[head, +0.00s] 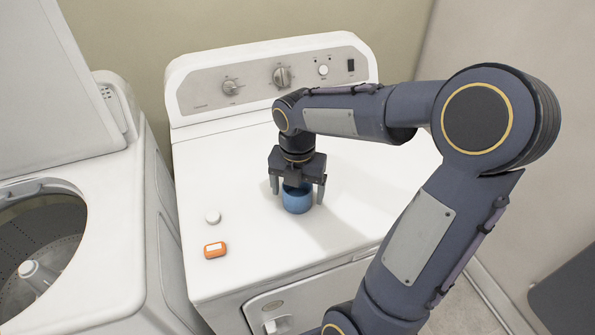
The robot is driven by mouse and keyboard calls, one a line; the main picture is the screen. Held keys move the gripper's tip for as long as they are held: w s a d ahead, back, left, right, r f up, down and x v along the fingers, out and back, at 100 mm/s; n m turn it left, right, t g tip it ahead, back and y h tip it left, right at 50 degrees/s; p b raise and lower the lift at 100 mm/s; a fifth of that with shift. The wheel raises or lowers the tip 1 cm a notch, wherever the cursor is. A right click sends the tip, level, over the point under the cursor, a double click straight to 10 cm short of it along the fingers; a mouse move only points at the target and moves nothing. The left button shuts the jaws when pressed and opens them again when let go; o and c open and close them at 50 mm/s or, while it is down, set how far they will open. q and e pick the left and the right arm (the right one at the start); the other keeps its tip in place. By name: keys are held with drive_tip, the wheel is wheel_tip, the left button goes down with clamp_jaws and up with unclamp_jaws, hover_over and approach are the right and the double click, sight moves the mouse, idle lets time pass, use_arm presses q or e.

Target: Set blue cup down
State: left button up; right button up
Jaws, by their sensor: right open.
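My right gripper (297,192) is directly above the cup and points down. Its two fingers are spread, one on each side of the cup's upper part. The gripper body hides most of the cup's rim and opening. I cannot tell whether a finger touches the cup. My left gripper is not in view.
An open top-loading washer (105,235) stands at the left. The dryer's control panel (270,80) rises behind. The dryer top's front is clear.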

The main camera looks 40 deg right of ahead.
wheel_tip(320, 180, up, 11)
drive_tip(key=s+a+f+m+t+y, duration=0.2)
drive_tip(key=s+a+m, duration=0.3)
drive_tip(key=m, duration=0.8)
drive_tip(key=s+a+f+m+t+y+p, duration=0.1)
drive_tip(key=s+a+f+m+t, duration=0.2)
drive_tip(key=s+m, duration=0.5)
drive_tip(key=a+f+m, duration=0.1)
drive_tip(key=a+m, duration=0.1)
drive_tip(key=m, duration=0.4)
drive_tip(key=shift+s+a+t+y, duration=0.2)
drive_tip(key=shift+t+y, duration=0.1)
drive_tip(key=shift+y, duration=0.1)
